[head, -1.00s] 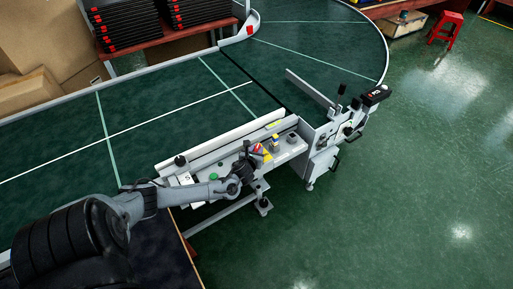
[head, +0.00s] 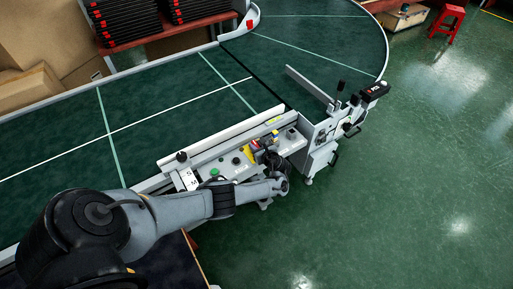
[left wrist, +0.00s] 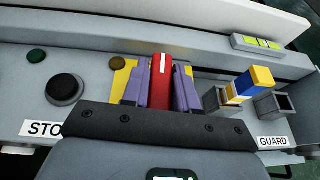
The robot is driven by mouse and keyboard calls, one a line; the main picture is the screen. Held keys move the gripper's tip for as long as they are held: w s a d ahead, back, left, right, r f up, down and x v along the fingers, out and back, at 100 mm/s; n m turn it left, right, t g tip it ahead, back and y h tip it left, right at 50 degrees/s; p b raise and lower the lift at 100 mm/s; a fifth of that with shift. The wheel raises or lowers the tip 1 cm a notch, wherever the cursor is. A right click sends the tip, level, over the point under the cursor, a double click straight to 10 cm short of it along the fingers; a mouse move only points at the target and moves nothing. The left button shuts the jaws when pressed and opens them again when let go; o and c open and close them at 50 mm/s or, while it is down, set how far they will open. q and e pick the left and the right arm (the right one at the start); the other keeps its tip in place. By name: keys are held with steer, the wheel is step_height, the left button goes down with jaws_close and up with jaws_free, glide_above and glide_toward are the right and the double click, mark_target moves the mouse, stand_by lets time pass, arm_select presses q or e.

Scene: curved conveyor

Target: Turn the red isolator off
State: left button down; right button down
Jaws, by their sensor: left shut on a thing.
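The red isolator handle (left wrist: 161,72), with a white mark on its top, stands in front of a yellow plate (left wrist: 122,78) in the left wrist view. My left gripper (left wrist: 160,88) has its purple fingers on both sides of the handle and is shut on it. In the head view my left gripper (head: 268,158) is over the control panel and hides most of the isolator, with a little yellow (head: 254,146) showing. My right gripper is not in view.
The panel has a black button (left wrist: 64,89) to the left. A blue, yellow and white block (left wrist: 249,86) stands right of the gripper, near the GUARD label (left wrist: 273,141). The green conveyor (head: 150,100) lies behind; its nearby surface is clear.

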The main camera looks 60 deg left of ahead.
arm_select(q)
steer(key=shift+f+n+g, duration=0.1)
steer(key=shift+n+g, duration=0.4)
steer(key=shift+g, duration=0.1)
steer(key=c, duration=1)
jaws_free()
steer(key=shift+o, duration=0.2)
steer(key=shift+d+r, duration=0.3)
steer(key=shift+d, duration=0.05)
steer(key=p+v, duration=0.4)
steer(key=v, duration=0.6)
steer(key=shift+f, duration=0.2)
